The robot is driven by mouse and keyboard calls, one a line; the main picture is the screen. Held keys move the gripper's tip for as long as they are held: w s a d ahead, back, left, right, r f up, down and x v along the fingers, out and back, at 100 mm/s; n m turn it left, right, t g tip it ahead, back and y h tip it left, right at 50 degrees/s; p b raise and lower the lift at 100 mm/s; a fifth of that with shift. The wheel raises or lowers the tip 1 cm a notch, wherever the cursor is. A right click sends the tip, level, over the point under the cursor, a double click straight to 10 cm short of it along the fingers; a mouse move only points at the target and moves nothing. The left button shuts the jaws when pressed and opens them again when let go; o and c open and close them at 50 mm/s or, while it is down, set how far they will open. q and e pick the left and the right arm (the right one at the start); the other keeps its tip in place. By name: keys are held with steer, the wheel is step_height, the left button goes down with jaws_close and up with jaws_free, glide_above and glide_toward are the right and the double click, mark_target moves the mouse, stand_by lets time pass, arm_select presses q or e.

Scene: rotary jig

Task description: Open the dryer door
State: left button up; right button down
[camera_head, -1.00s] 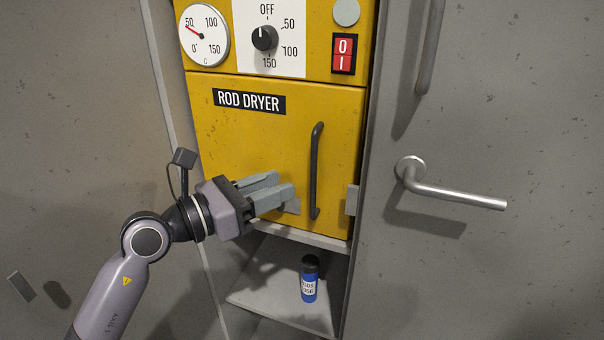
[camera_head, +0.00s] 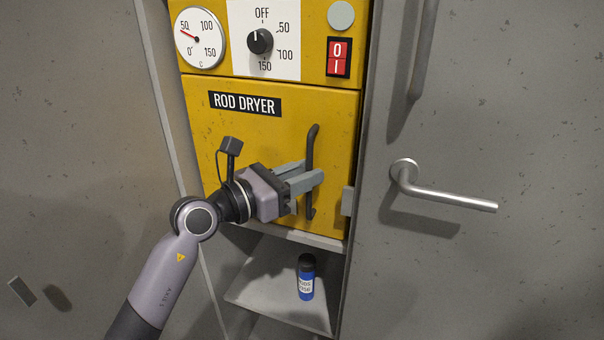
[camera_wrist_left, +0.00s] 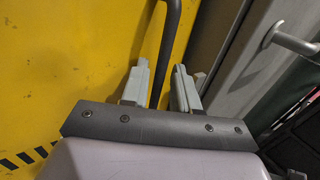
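The yellow rod dryer door (camera_head: 225,135) is shut, with a dark vertical bar handle (camera_head: 313,140) on its right side. My left gripper (camera_head: 314,172) is at the lower half of the handle, with its fingers apart. In the left wrist view the handle (camera_wrist_left: 168,40) runs down between the two fingers of the gripper (camera_wrist_left: 159,66), closer to the left finger. A gap shows between the handle and the right finger. Whether the left finger touches the handle I cannot tell. My right gripper is not in view.
Above the door are a temperature gauge (camera_head: 200,38), a dial (camera_head: 260,40) and a red switch (camera_head: 339,57). A blue bottle (camera_head: 306,280) stands on the shelf (camera_head: 262,290) below. A grey door with a lever handle (camera_head: 450,199) is at the right.

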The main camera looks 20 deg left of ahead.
arm_select(q)
jaws_close()
steer(key=shift+s, duration=0.1)
steer(key=s+a+m+g+h+b, duration=0.1)
steer(key=s+a+b, duration=0.2)
steer(key=s, duration=0.6)
steer(key=shift+s+a+h, duration=0.15)
steer(key=shift+a+h, duration=0.15)
steer(key=shift+a, duration=0.7)
steer(key=shift+r, duration=0.15)
steer(key=shift+o, duration=1.5)
jaws_free()
steer(key=shift+a, duration=0.1)
